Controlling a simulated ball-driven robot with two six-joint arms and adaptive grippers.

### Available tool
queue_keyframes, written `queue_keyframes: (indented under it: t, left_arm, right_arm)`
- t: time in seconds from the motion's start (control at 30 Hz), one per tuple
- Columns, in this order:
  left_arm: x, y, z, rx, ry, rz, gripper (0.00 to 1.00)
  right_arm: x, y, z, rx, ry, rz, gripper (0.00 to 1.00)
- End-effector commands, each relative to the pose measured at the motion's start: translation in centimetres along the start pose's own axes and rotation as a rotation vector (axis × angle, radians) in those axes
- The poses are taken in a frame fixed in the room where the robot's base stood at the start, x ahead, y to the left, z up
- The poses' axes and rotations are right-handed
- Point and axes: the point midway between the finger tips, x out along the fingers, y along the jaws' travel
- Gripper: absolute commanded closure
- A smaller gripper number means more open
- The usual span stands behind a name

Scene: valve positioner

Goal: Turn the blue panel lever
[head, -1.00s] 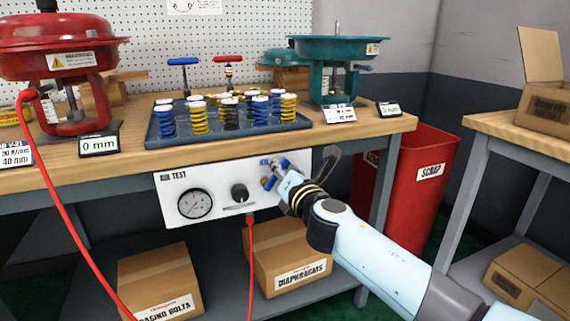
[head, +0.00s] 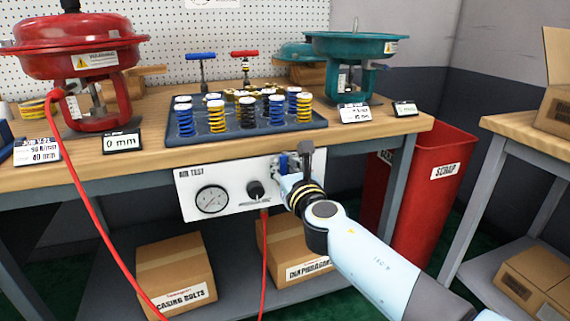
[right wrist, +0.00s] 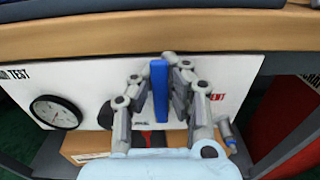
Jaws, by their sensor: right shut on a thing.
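The white test panel (head: 225,192) hangs under the front edge of the workbench. Its blue lever (head: 283,163) is at the panel's right end, partly hidden behind my right gripper (head: 295,168). In the right wrist view the blue lever (right wrist: 159,92) stands nearly upright between the two fingers of my right gripper (right wrist: 161,90), which is shut on it. The lever's base is hidden there. My left gripper is in neither view.
The panel carries a round gauge (head: 212,200) and a black knob (head: 256,190). A red hose (head: 264,250) hangs below the knob. The wooden bench top (head: 160,155) overhangs the panel closely. A red scrap bin (head: 440,185) stands to the right.

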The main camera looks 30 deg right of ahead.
Motion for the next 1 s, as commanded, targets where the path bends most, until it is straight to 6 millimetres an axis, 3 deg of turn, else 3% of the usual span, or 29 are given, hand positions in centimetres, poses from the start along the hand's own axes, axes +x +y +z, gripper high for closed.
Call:
queue_keyframes:
  t: [0.03, 0.43, 0.7, 1.0]
  left_arm:
    - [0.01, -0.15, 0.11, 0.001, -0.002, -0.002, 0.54]
    - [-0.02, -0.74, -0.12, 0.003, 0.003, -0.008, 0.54]
    - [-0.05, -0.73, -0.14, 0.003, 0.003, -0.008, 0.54]
    - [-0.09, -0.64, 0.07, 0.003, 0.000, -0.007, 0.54]
  right_arm:
    - [-0.30, 0.09, -0.68, -0.006, 0.012, 0.002, 1.00]
    - [-0.30, 0.11, -0.72, -0.015, 0.012, 0.003, 1.00]
    - [-0.16, 0.09, -0.40, -0.013, 0.007, 0.002, 0.62]
    - [-0.30, 0.07, -0.22, -0.011, 0.004, 0.001, 0.62]
